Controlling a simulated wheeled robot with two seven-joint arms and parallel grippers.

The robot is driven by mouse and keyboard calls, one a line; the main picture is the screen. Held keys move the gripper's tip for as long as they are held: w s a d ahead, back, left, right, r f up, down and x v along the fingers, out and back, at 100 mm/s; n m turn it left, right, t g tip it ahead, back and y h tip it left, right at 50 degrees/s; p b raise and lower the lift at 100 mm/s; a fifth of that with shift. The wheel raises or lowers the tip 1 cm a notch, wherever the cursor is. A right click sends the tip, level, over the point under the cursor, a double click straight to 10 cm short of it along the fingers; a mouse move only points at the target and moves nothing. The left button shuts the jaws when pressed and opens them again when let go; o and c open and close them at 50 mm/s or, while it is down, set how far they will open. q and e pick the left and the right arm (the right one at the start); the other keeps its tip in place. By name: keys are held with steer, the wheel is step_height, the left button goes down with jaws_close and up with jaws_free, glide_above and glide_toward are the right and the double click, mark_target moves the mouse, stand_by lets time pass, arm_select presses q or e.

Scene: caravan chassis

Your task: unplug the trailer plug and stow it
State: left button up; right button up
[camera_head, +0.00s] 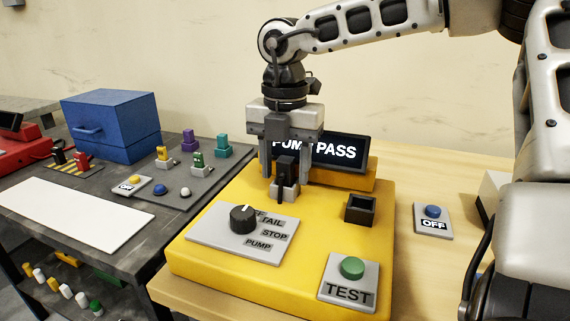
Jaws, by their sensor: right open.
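The trailer plug, which looks like the black upright piece (286,167), stands in a light grey socket (285,191) on top of the yellow test box (200,270). My right gripper (285,172) points down over it, with one finger on each side. It is open, and I cannot tell whether a finger touches the plug. A black square holder (360,209) with an open, empty top stands on the box to the right of the plug. My left gripper is not in view.
The box carries a dial (243,219), a green TEST button (352,268) and a display (335,152) partly hidden by my gripper, reading PASS. An OFF button (433,212) is at right. A blue case (110,124) and small coloured connectors stand on the left bench.

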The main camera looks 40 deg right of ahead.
mark_target(286, 159)
arm_select(q)
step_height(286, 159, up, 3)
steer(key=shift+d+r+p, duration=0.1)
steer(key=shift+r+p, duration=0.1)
steer(key=shift+p, duration=0.8)
arm_select(e)
step_height(286, 159, up, 16)
